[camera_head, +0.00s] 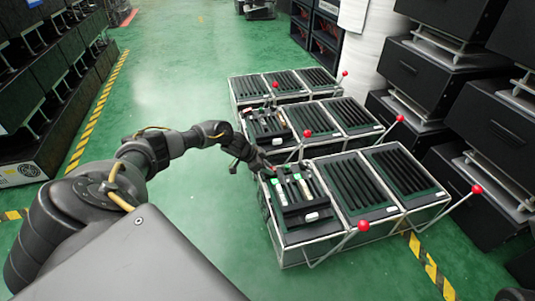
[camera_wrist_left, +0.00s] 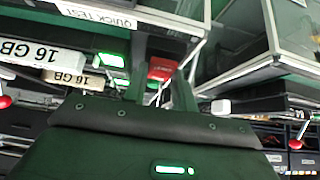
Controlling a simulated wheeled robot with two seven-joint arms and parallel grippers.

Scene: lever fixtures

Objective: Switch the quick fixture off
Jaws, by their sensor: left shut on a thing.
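The fixtures stand in rows of black slotted boxes in metal frames. In the head view the nearest fixture row (camera_head: 345,241) has red-knobbed levers at its front edge, such as the lever knob (camera_head: 363,225). My left gripper (camera_head: 264,169) is at the far left corner of this row. In the head view the held knob is too small or hidden to make out. My right gripper is not in view.
White 16 GB modules (camera_wrist_left: 38,54) lie near the left of the wrist view. Other red knobs stick out from the middle row (camera_head: 307,133) and far row (camera_head: 344,73). Black cabinets (camera_head: 440,70) stand at the right. Green floor is clear left of the fixtures.

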